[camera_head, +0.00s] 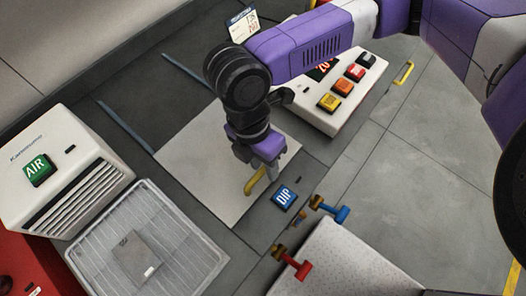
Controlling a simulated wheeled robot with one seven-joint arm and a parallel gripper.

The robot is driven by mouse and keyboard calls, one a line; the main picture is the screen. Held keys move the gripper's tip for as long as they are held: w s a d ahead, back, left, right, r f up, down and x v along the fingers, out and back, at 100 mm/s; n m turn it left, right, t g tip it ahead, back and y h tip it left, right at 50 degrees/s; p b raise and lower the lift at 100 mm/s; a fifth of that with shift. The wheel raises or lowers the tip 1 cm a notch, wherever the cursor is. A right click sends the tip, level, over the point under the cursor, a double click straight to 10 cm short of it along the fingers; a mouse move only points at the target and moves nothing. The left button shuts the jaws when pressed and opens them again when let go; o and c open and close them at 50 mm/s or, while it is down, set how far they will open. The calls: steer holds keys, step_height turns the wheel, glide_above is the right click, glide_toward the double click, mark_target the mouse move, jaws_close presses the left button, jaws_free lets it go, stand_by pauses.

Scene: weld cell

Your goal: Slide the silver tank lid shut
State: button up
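The silver tank lid (195,165) is a flat pale plate lying on the dark worktop. A yellow handle (254,183) stands near its right edge. My gripper (270,172) points down at the handle and hides part of it. I cannot tell whether its fingers are closed around the handle or only beside it. Beyond the lid, at the upper left, lies a dark area between two blue-grey rails (126,126). I cannot tell how much of the tank opening shows there.
A blue DIP button (284,197) sits right of the lid. A white panel with coloured buttons (330,102) stands behind my gripper. A white AIR unit (62,170) and a wire-mesh tray (190,250) are at left. Red (297,266) and blue (332,209) valve handles are in front.

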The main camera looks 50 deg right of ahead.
step_height(320, 180, up, 8)
steer(key=w, duration=0.1)
steer(key=shift+w+f, duration=0.2)
steer(key=shift+w, duration=0.1)
stand_by(0.6)
